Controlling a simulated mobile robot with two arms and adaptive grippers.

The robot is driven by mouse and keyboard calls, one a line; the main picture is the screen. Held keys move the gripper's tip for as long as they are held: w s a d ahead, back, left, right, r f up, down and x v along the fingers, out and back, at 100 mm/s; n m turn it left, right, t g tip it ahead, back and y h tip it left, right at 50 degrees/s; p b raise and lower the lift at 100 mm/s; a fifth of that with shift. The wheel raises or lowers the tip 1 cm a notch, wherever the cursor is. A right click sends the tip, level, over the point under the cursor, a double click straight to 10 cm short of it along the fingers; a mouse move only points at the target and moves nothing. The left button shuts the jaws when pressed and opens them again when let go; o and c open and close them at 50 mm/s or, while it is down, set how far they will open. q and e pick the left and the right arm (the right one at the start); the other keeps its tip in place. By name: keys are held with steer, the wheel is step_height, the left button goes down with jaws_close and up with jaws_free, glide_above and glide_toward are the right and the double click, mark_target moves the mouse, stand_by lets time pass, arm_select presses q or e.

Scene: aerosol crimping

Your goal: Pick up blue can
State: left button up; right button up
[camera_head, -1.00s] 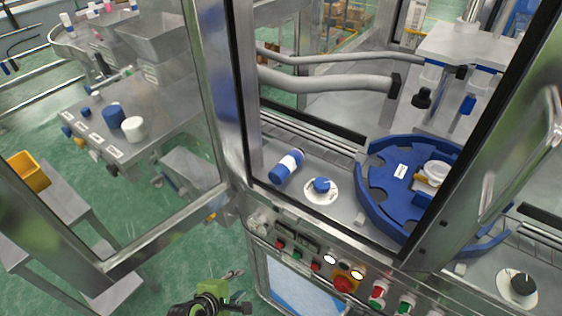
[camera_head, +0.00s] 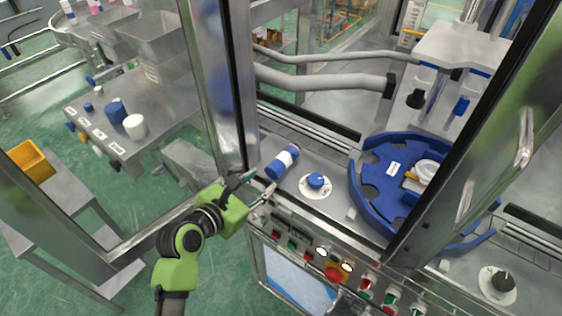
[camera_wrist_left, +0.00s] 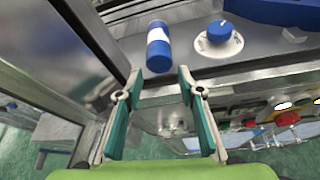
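The blue can (camera_head: 282,163) with a white band lies on its side on the metal deck inside the machine opening. It also shows in the left wrist view (camera_wrist_left: 158,47), ahead of the fingers. My left gripper (camera_head: 257,184) is at the front edge of the deck, just short of the can and not touching it. In the left wrist view its fingers (camera_wrist_left: 158,80) are spread open with nothing between them. My right gripper is not in view.
A blue knob on a white dial (camera_head: 316,183) sits right of the can. A blue star wheel (camera_head: 385,180) is further right. A metal door post (camera_head: 228,90) stands close left of the gripper. A button panel (camera_head: 325,265) runs below the deck edge.

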mark_target(271, 172)
arm_select(q)
steer(key=x, duration=0.3)
steer(key=p+x, duration=0.1)
steer(key=x, duration=0.1)
steer(key=shift+w+r, duration=0.1)
steer(key=shift+r, duration=0.3)
steer(key=shift+w+d+f, duration=0.35)
steer(key=shift+w, duration=0.15)
steer(key=shift+c, duration=0.4)
steer(key=c, duration=0.7)
